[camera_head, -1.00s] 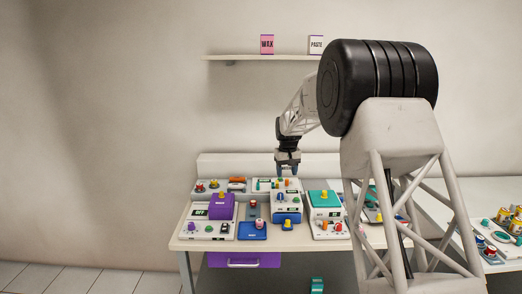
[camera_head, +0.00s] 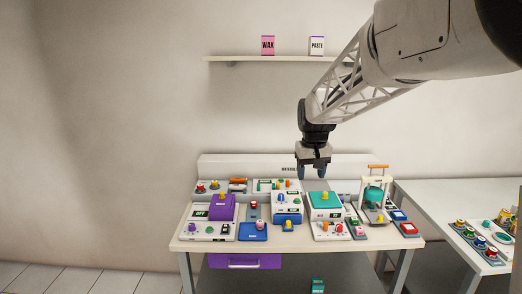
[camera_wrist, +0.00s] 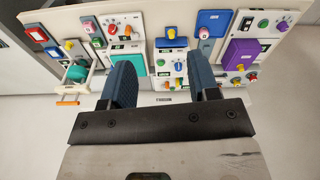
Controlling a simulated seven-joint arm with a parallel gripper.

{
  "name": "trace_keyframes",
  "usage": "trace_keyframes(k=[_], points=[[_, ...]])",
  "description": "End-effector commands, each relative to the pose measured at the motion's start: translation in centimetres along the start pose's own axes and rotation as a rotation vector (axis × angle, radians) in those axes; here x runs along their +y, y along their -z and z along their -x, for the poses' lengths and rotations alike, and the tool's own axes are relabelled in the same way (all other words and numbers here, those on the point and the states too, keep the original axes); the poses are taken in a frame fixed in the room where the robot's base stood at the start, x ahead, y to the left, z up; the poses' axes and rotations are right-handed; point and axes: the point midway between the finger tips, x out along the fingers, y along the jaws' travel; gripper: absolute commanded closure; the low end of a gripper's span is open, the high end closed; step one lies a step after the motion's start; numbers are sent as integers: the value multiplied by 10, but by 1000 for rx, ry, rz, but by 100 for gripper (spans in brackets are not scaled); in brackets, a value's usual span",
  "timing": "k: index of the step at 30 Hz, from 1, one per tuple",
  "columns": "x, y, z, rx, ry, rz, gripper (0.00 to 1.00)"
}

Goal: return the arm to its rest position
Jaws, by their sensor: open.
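My gripper (camera_head: 314,172) is open and empty. It points down above the back part of the work table (camera_head: 180,245), in front of the wall. In the wrist view, its two blue fingers (camera_wrist: 165,85) stand apart with nothing between them, above the table's devices. My arm reaches in from the upper right, its lattice link sloping down to the wrist.
The table holds a purple-lidded device (camera_head: 223,206), a teal-lidded device (camera_head: 325,200) and a frame with an orange handle (camera_head: 377,168). A wall shelf (camera_head: 270,58) carries WAX (camera_head: 268,46) and PASTE (camera_head: 317,46) boxes. A side table (camera_head: 440,200) stands right.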

Motion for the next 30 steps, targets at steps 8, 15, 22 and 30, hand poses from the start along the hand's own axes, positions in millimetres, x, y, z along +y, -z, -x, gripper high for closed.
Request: trace_keyframes(k=[8,15,22,30], points=[[0,-74,21,23,-4,-26,45],[-2,-139,30,41,-7,-50,45],[-4,-200,32,59,-9,-71,45],[-8,-272,28,81,-12,-97,45]])
